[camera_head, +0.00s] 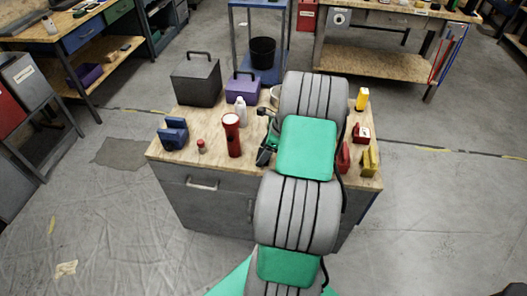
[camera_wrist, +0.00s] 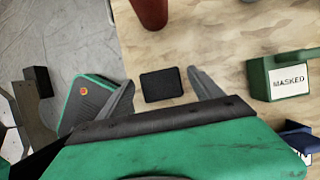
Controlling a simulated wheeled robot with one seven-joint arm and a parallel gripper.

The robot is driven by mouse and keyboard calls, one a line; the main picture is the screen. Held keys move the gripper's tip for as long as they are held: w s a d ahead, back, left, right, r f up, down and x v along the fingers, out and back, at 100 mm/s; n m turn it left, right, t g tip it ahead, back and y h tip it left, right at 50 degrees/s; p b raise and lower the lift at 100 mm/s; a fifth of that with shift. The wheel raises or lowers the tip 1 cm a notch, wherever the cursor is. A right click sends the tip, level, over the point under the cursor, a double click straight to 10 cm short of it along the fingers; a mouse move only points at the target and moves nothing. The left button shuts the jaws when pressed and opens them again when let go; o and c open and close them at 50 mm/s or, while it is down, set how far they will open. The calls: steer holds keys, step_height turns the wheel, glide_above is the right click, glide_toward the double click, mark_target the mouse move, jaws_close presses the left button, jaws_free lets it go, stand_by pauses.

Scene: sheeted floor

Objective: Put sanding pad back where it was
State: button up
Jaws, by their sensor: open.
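In the wrist view a small black rectangular pad (camera_wrist: 161,85), which looks like the sanding pad, lies flat on the wooden tabletop (camera_wrist: 235,42). My gripper (camera_wrist: 161,80) is open, with one grey finger on either side of the pad in the picture. I cannot tell how high the fingers are above it or whether they touch it. In the head view my arm covers the middle right of the workbench top (camera_head: 205,166), and the pad is hidden there.
A red flashlight (camera_head: 232,137), white bottle (camera_head: 240,112), blue object (camera_head: 173,134) and small red-topped item (camera_head: 201,146) stand left of my arm. A black toolbox (camera_head: 196,82) and purple box (camera_head: 242,88) stand behind. In the wrist view a green "MASKED" block (camera_wrist: 286,78) is right.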

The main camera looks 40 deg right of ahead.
steer(key=v, duration=1.2)
steer(key=w+a+r+n+h, duration=0.1)
steer(key=w+a+r+n, duration=0.15)
steer(key=a+n, duration=0.5)
steer(key=w+a+r+n, duration=0.1)
steer(key=a+r+n, duration=0.3)
steer(key=a, duration=0.6)
steer(key=s+a+n+h, duration=0.1)
steer(key=s+a+n, duration=0.4)
steer(key=a+n, duration=0.3)
steer(key=s+a+r+n, duration=0.1)
steer(key=s+a+n, duration=0.4)
steer(key=a+n, duration=0.3)
steer(key=shift+s+a+n+h, duration=0.15)
steer(key=shift+a+n+h, duration=0.25)
steer(key=shift+n, duration=0.15)
steer(key=shift+r, duration=0.1)
steer(key=shift+c, duration=0.4)
